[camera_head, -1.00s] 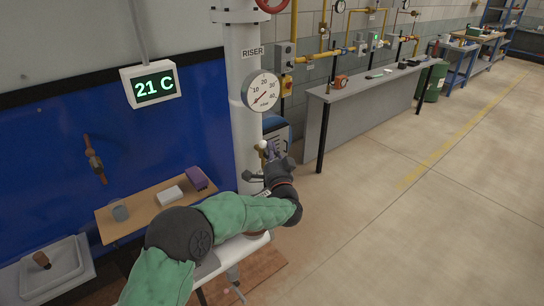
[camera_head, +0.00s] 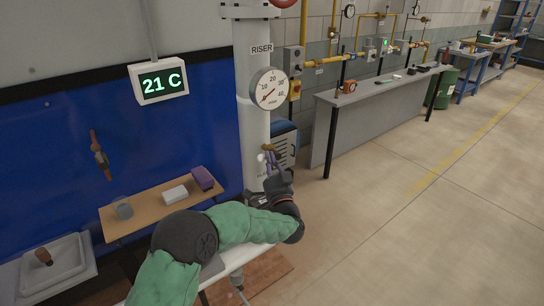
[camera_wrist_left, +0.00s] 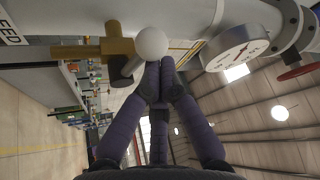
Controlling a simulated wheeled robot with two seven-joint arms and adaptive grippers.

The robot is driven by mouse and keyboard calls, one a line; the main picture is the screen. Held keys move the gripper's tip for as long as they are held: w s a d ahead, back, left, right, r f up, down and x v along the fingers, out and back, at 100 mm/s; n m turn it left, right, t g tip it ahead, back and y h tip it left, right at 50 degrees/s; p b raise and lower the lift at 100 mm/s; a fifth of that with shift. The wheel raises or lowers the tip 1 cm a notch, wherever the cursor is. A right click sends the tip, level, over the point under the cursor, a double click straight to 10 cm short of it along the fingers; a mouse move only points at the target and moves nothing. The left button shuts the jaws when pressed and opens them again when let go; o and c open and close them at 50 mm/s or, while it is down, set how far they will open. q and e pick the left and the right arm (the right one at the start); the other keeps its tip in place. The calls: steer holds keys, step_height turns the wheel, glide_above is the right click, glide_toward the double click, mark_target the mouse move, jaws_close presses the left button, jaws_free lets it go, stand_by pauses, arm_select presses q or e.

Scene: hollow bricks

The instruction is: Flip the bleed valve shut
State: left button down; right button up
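The bleed valve (camera_wrist_left: 105,48) has a brass body and a white ball knob (camera_wrist_left: 150,44); in the left wrist view it sticks out from the white riser pipe. In the head view only a small brass part of the valve (camera_head: 267,147) shows above my left gripper (camera_head: 269,160), on the riser (camera_head: 254,125). My left gripper's purple fingers (camera_wrist_left: 160,72) are drawn together, with nothing seen between them. Their tips are right at the ball knob; whether they touch it I cannot tell. The lever's exact angle is unclear. My right gripper is not in view.
A round pressure gauge (camera_head: 270,88) sits on the riser just above, with a red handwheel (camera_wrist_left: 297,72) further up. A wooden shelf (camera_head: 150,213) with small items and a sink (camera_head: 60,268) stand at the left. A grey bench (camera_head: 375,110) runs along the right; the floor beyond is clear.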

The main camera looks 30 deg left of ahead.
arm_select(q)
steer(key=shift+s+f, duration=0.1)
steer(key=shift+f, duration=0.3)
steer(key=shift+a+f, duration=0.1)
steer(key=shift+f, duration=0.05)
stand_by(0.5)
